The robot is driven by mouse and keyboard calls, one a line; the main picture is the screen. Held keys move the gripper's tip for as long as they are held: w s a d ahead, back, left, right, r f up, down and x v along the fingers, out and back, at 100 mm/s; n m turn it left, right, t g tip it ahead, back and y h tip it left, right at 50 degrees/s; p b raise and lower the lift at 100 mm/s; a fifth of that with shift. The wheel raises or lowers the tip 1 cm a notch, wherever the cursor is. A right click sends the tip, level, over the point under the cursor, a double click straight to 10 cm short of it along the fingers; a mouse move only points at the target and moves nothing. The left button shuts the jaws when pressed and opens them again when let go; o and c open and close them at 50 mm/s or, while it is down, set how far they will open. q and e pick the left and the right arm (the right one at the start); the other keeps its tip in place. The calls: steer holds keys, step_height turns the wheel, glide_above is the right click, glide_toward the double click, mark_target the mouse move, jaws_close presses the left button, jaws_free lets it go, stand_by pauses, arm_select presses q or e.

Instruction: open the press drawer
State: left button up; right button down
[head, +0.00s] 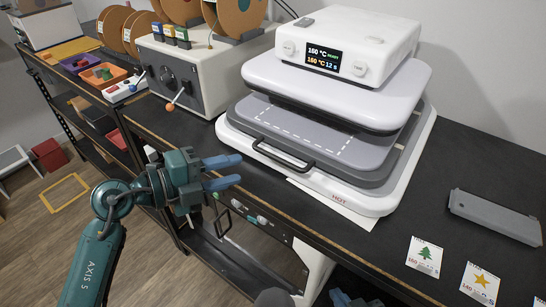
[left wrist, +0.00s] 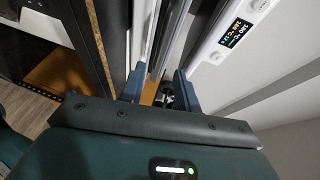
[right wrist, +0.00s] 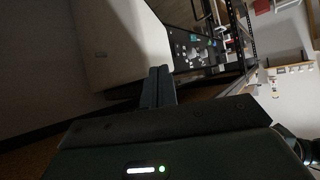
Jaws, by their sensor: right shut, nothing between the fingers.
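The heat press (head: 345,85) stands on the black bench, its display lit. Its grey drawer (head: 300,130), marked with a white dashed outline, lies under the upper plate, and its front part shows ahead of that plate. A black bar handle (head: 280,161) is on the drawer's front. My left gripper (head: 236,170) is open, to the left of the handle and apart from it, fingers pointing right. The left wrist view shows its spread fingers (left wrist: 160,74), with a small dark thing between or beyond them that I cannot identify. My right gripper (right wrist: 158,85) is shut and empty, low beside a pale panel.
A white printer-like box (head: 205,65) with an orange-tipped lever stands left of the press. A grey bar-shaped object (head: 495,216) and several picture cards (head: 425,256) lie on the bench to the right. A white sheet marked HOT (head: 335,205) lies at the press's front edge.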

arm_select(q)
steer(key=x, duration=0.9)
steer(key=shift+w+d+p, duration=0.15)
steer(key=shift+d+p, duration=0.15)
steer(key=shift+d, duration=0.05)
jaws_close()
